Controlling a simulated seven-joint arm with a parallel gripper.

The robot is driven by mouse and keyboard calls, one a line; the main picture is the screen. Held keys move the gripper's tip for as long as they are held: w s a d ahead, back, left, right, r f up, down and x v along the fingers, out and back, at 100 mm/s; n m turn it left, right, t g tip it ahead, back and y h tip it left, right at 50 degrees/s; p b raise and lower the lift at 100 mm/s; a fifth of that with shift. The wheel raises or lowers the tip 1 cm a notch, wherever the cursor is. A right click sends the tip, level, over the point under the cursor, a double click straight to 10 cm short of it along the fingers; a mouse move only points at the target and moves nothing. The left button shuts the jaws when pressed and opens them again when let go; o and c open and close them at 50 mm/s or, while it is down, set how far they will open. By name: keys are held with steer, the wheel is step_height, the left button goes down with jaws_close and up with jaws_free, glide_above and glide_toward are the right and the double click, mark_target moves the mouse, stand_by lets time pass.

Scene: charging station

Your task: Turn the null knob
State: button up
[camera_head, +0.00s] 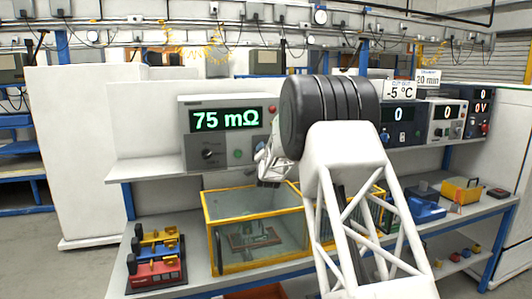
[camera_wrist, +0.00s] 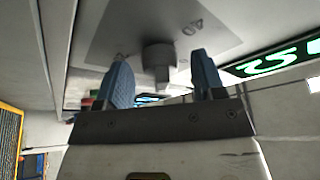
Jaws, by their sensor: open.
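A grey meter (camera_head: 187,150) with a green "75 mΩ" display (camera_head: 226,119) stands on the shelf in the head view. A dark knob (camera_head: 209,153) is on its lower left front. My gripper (camera_head: 262,167) is at the meter's lower right, partly hidden by my arm. In the wrist view my gripper (camera_wrist: 163,75) is open, with blue fingers apart. A grey round knob (camera_wrist: 160,56) on a grey plate (camera_wrist: 120,30) lies ahead between the fingertips, with a gap on both sides. No null label is readable, so I cannot tell which knob is the null knob.
A yellow-framed glass box (camera_head: 225,240) stands on the bench below my gripper. Red, blue and yellow clamps (camera_head: 157,260) lie at its left. More instruments (camera_head: 445,122) stand on the right shelf. My arm hides the middle of the shelf. A lit green display (camera_wrist: 265,63) is close at the right.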

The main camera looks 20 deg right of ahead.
steer(key=v, duration=0.7)
steer(key=shift+s, duration=0.35)
steer(key=shift+a+f, duration=0.1)
steer(key=shift+f, duration=0.05)
stand_by(0.3)
steer(key=s+d+n+t+y, duration=0.2)
steer(key=s+n+y, duration=0.5)
steer(key=n, duration=0.7)
steer(key=shift+s+d+n, duration=0.4)
steer(key=shift+s+d, duration=0.45)
steer(key=shift+s, duration=0.35)
steer(key=shift+w, duration=0.15)
